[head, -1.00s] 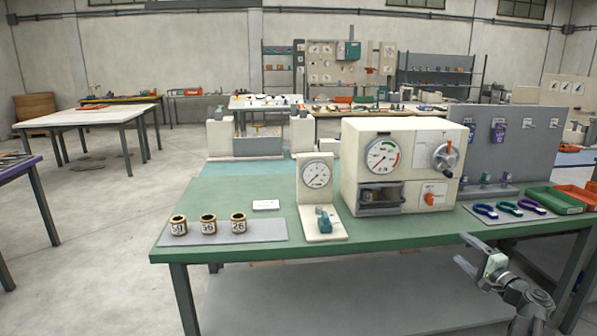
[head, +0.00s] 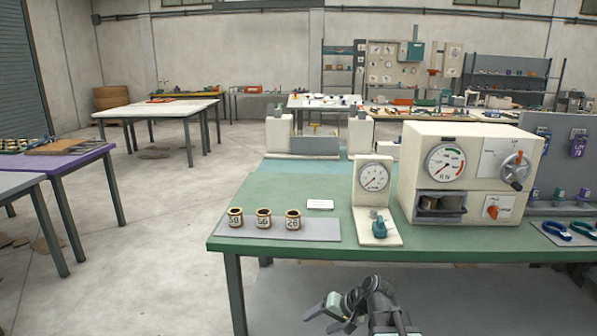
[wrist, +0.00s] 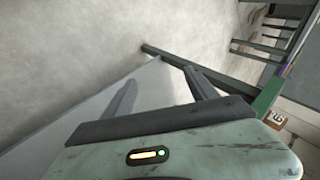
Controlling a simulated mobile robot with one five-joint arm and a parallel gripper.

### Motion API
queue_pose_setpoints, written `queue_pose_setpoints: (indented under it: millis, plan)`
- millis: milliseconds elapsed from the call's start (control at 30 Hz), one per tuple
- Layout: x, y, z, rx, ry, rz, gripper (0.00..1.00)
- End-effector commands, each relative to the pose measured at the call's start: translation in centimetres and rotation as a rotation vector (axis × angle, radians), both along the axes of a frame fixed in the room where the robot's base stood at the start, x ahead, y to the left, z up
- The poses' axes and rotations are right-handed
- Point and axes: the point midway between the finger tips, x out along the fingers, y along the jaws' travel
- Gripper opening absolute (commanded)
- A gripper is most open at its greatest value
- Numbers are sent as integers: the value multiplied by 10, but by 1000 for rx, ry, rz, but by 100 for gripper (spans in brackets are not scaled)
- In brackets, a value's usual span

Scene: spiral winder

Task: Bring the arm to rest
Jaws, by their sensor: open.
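My gripper (head: 326,316) is low in front of the green workbench (head: 330,250), below its top edge and left of my forearm in the head view. In the wrist view its two dark fingers (wrist: 160,85) stand apart with nothing between them. The gripper touches nothing that I can see. The wrist view is strongly tilted.
Three numbered cups (head: 264,219) stand on a grey mat. A small gauge stand (head: 373,190) and a large cream machine (head: 465,175) stand to their right. A purple table (head: 85,165) is at left. The floor (head: 170,240) between is clear.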

Motion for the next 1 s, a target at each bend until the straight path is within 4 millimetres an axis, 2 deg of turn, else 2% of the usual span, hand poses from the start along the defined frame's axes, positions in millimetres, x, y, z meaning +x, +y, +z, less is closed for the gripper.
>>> queue_pose_setpoints:
  millis: [33,67,133,300,333,367,400,567,800,900,1000]
  plan:
    - [-19,7,-13,-89,35,54,67]
    - [-28,5,-20,-143,55,78,67]
    - [-47,-9,-34,-268,105,118,67]
    - [-87,-74,-50,-545,243,140,67]
    - [-94,-93,-51,-591,273,143,67]
    - [-102,-102,-47,-611,311,149,67]
    - [-100,-101,-23,-604,302,147,67]
    - [-99,-101,23,-600,298,147,67]
    - [-98,-100,102,-599,296,146,67]
    - [-98,-100,122,-599,296,146,67]
    - [-98,-100,128,-599,295,147,67]
